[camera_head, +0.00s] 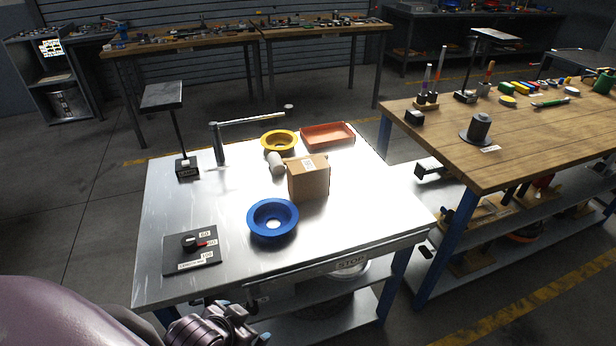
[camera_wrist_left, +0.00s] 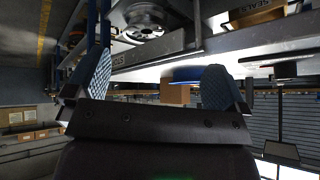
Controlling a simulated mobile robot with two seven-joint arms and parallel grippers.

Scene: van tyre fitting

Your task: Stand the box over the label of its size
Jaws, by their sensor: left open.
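A brown cardboard box (camera_head: 308,178) stands on the metal table (camera_head: 180,230), right of its middle, with a small pale label on top. A dark plate (camera_head: 191,250) at the table's front left carries a knob and small white labels (camera_head: 206,254), too small to read surely. No other size labels are clear on the table. My left gripper (camera_head: 240,318) is at the table's front edge, low, empty and apart from the box. In the left wrist view, its two blue fingers (camera_wrist_left: 155,80) are spread, with a brown box (camera_wrist_left: 175,94) beyond them. My right gripper is not in view.
A blue ring-shaped bowl (camera_head: 272,218) sits in front of the box. A grey cylinder (camera_head: 276,162), yellow bowl (camera_head: 279,141) and orange tray (camera_head: 327,135) are behind it. A post with an arm (camera_head: 218,144) stands at back left. The table's left middle is clear.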

